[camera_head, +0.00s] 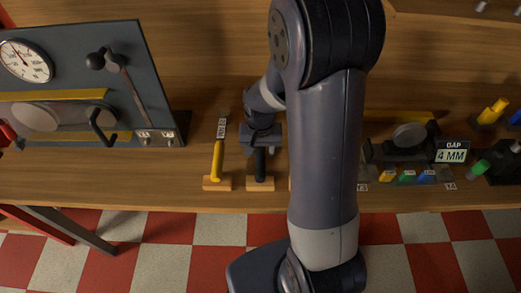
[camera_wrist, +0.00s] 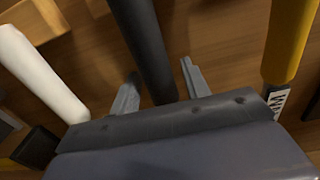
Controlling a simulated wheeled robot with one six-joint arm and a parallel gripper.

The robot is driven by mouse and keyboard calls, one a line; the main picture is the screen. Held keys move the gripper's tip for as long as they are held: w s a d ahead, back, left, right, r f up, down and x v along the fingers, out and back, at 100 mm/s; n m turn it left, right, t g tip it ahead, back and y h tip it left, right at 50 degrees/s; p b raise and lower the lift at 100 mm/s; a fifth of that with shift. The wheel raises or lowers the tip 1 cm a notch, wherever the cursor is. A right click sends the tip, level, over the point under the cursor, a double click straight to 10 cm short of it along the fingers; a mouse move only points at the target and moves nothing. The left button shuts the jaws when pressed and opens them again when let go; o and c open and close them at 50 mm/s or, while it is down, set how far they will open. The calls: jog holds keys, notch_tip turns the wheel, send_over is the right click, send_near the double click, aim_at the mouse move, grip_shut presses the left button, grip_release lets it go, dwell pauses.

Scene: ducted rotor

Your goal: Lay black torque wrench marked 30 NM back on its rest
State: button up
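A black-handled wrench (camera_wrist: 146,45) runs between the fingers of my gripper (camera_wrist: 160,70) in the wrist view. The fingers are apart, with a visible gap on each side of the handle, so the gripper is open around it. In the head view the black handle (camera_head: 260,162) shows below my gripper (camera_head: 261,146), its lower end at a small wooden rest (camera_head: 260,184). Whether the handle touches that rest is unclear. The wrench's head and its 30 NM marking are hidden by my gripper.
A yellow-handled wrench (camera_head: 217,160) lies close on the left on its own rest (camera_head: 217,184). A white handle (camera_wrist: 40,75) is on the other side in the wrist view. A gauge panel (camera_head: 150,75) stands left; a gap display (camera_head: 452,152) stands right.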

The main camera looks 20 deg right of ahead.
jog(key=shift+o, duration=0.6)
notch_tip(320, 180, up, 11)
jog(key=shift+s+f, duration=0.1)
jog(key=shift+f, duration=0.15)
notch_tip(320, 180, down, 10)
jog(key=shift+f, duration=0.2)
jog(key=shift+r+p, duration=0.35)
jog(key=shift+p, duration=0.05)
jog(key=shift+f, duration=0.15)
